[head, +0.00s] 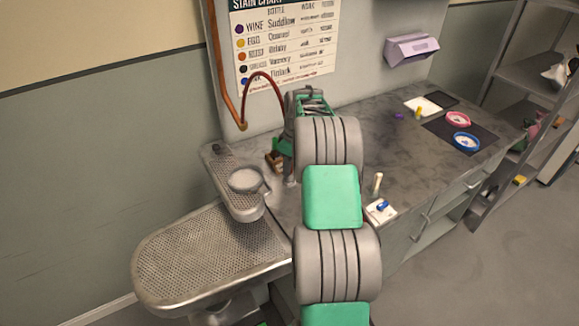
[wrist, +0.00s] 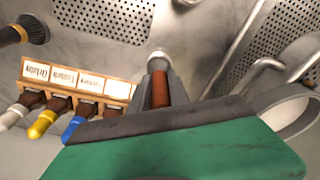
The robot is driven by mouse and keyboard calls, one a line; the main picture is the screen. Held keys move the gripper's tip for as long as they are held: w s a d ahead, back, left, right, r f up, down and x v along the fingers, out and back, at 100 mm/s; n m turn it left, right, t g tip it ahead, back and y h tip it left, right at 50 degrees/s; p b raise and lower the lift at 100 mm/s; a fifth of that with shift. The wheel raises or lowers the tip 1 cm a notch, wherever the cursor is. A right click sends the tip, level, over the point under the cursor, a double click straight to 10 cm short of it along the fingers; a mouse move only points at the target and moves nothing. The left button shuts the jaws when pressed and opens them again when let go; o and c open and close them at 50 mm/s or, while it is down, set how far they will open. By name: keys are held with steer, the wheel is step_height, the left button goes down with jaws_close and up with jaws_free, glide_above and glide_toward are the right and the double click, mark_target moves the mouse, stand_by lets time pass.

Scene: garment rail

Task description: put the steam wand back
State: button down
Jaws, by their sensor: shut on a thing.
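My gripper (wrist: 158,78) is shut on the steam wand (wrist: 160,92). In the wrist view the wand shows as a reddish-brown grip between the fingers, with a pale metal end beyond them. In the head view a dark red hose (head: 262,76) arcs from the copper pipe on the wall panel down behind my arm. My fingertips and the wand are hidden there by my own arm. Bent metal tubes (wrist: 245,76) show right of the wand in the wrist view, apart from it. I cannot tell which part is the wand's holder.
A wooden rack (wrist: 75,83) with labelled, colour-tipped bottles stands left of my gripper. A round metal bowl or ring (head: 246,180) sits on the small perforated arm above the larger perforated board (head: 200,255). The counter (head: 375,140) holds small items, a dark mat and dishes at right.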

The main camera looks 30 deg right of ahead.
stand_by(0.3)
steer(key=c, duration=0.8)
jaws_free()
steer(key=shift+f, duration=0.15)
steer(key=shift+c, duration=0.2)
steer(key=shift+r+p, duration=2.25)
steer(key=shift+r, duration=1.55)
